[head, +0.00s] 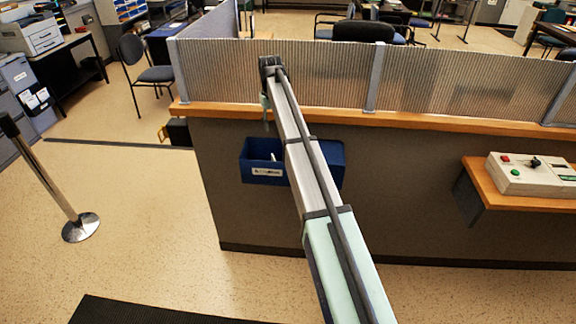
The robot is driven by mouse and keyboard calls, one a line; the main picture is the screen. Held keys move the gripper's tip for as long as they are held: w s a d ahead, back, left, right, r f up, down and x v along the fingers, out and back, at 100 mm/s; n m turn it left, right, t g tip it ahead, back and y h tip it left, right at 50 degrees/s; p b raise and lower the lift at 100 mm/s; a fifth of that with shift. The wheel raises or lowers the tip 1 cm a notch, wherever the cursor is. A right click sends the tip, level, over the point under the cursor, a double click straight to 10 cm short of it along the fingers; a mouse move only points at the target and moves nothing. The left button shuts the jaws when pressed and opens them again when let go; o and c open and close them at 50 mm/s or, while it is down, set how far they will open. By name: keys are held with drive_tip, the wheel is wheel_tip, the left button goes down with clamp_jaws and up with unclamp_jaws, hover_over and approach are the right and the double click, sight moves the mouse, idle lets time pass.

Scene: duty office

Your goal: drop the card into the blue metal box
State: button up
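The blue metal box (250,164) is fixed to the front of the dark counter wall, below the wooden ledge. It is open at the top and has a white label on its front. My arm crosses in front of it and hides its middle. A small pale piece shows at its opening, too small to tell what it is. My arm reaches up to a dark joint above the ledge, and a short pale green part hangs below that joint. My gripper cannot be made out; the arm hides what lies behind it. I cannot make out the card.
The wooden ledge (440,122) carries ribbed translucent panels (300,72). A small wooden shelf (482,184) at right holds a control box (530,176) with buttons. A barrier post (50,180) stands at left, a dark mat (150,312) lies in front. The floor between is clear.

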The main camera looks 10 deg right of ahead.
wheel_tip(320, 180, up, 4)
drive_tip(key=shift+f, duration=0.2)
idle(0.3)
drive_tip(key=s+d+f+m+g, duration=0.1)
drive_tip(key=s+d+f+m, duration=0.1)
drive_tip(key=s+d+f, duration=0.5)
drive_tip(key=s+d+f+m+g, duration=0.1)
drive_tip(key=s+d+f+m, duration=0.15)
drive_tip(key=s+f, duration=0.85)
drive_tip(key=s+a+f+g+b, duration=0.1)
drive_tip(key=s+a+f, duration=0.1)
drive_tip(key=s+f, duration=0.6)
drive_tip(key=s+a+f+g, duration=0.1)
drive_tip(key=s+a+f, duration=0.1)
drive_tip(key=s+f, duration=0.65)
drive_tip(key=s+a+f+n+g, duration=0.1)
drive_tip(key=s+f, duration=0.5)
drive_tip(key=s, duration=0.6)
drive_tip(key=s+a+f+n+g, duration=0.1)
drive_tip(key=s+a+f, duration=0.1)
drive_tip(key=s+f, duration=0.5)
drive_tip(key=s+a+f+n+b, duration=0.1)
drive_tip(key=s+f, duration=0.6)
drive_tip(key=s, duration=1)
drive_tip(key=shift+a+g, duration=0.4)
drive_tip(key=shift+a, duration=0.35)
